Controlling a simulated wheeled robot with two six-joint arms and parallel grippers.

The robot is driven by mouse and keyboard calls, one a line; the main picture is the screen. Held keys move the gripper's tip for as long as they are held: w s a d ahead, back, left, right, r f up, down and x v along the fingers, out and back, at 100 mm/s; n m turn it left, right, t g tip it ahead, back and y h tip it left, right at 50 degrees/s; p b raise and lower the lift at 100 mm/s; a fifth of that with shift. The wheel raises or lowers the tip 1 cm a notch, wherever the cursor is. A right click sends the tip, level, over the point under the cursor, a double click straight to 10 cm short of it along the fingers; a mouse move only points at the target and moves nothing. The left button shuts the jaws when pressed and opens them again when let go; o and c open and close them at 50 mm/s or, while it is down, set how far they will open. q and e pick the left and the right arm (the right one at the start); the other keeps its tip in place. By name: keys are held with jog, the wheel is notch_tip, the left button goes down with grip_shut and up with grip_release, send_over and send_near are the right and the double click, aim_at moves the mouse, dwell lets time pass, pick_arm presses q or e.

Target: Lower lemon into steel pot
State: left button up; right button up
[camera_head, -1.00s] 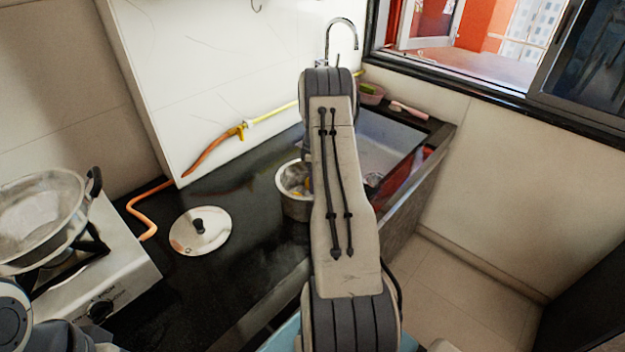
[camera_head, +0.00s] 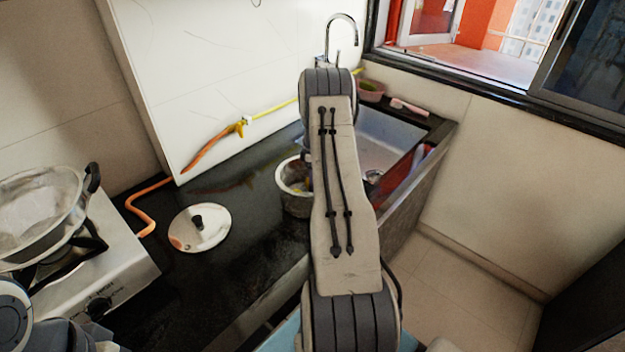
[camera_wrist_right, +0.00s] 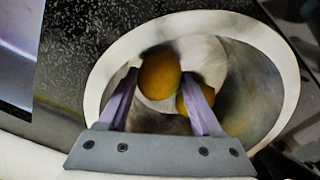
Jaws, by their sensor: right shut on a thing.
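The steel pot (camera_head: 297,206) stands on the dark counter beside the sink, partly hidden behind my right arm in the head view. In the right wrist view its pale round rim (camera_wrist_right: 216,22) surrounds my right gripper's fingers. My right gripper (camera_wrist_right: 160,82) is shut on a yellow-orange lemon (camera_wrist_right: 159,70) and holds it within the pot's opening. A second yellow-orange fruit (camera_wrist_right: 191,97) shows in the pot, partly hidden by the right-hand finger. I cannot tell whether the held lemon touches it or the pot's bottom. My left gripper is out of view.
A round lid (camera_head: 200,228) with a black knob lies on the counter, left of the pot. A wok (camera_head: 42,220) sits on the gas stove (camera_head: 125,262). The sink (camera_head: 385,143) and faucet (camera_head: 342,30) are behind. An orange hose (camera_head: 143,213) runs along the wall.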

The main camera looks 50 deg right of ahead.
jog(key=shift+f+b, duration=0.4)
jog(key=shift+f, duration=0.3)
dwell(0.5)
jog(key=o, duration=1.5)
notch_tip(320, 180, up, 11)
jog(key=shift+a+f+b, duration=0.1)
jog(key=shift+f+b, duration=0.1)
jog(key=shift+b, duration=0.65)
